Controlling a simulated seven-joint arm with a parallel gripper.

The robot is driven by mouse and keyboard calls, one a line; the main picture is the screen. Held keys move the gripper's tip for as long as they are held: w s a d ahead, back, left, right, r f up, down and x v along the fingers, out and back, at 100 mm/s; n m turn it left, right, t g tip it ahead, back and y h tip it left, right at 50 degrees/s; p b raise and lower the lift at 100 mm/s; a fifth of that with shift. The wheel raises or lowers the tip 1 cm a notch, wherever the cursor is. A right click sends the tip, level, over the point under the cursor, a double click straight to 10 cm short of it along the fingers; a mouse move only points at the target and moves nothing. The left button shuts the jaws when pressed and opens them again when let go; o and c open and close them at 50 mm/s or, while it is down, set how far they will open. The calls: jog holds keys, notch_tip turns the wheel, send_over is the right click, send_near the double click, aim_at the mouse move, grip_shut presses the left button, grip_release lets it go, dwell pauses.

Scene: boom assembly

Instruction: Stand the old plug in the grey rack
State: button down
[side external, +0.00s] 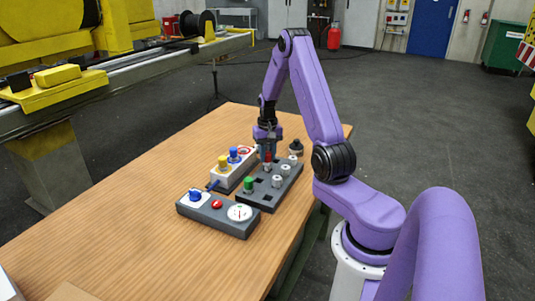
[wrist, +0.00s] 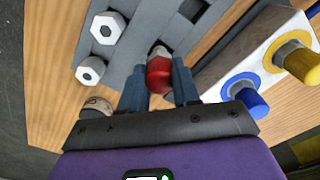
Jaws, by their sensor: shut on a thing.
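My gripper (side external: 267,150) is shut on a red plug (wrist: 158,74), with one blue-grey finger on each side of it. The red plug also shows in the side view (side external: 267,157), below the fingers. Its pale metal tip points away from the wrist. The grey rack (wrist: 150,22) lies beneath the plug, and it also shows in the side view (side external: 265,201). It has square holes, some empty, and holds a green plug (side external: 248,184) and several pale hex-topped pieces (side external: 276,181). I cannot tell whether the red plug's tip is in a hole or above it.
A white box (side external: 226,180) beside the rack holds a yellow plug (side external: 223,162) and a blue plug (side external: 234,155); its red-ringed spot (side external: 245,149) looks empty. A dark plug (side external: 296,146) stands behind the rack. A grey control box (side external: 222,221) sits in front.

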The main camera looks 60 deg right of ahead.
jog(key=shift+f, duration=1.1)
jog(key=c, duration=0.7)
grip_release()
jog(key=shift+c, duration=0.2)
jog(key=shift+r, duration=3.5)
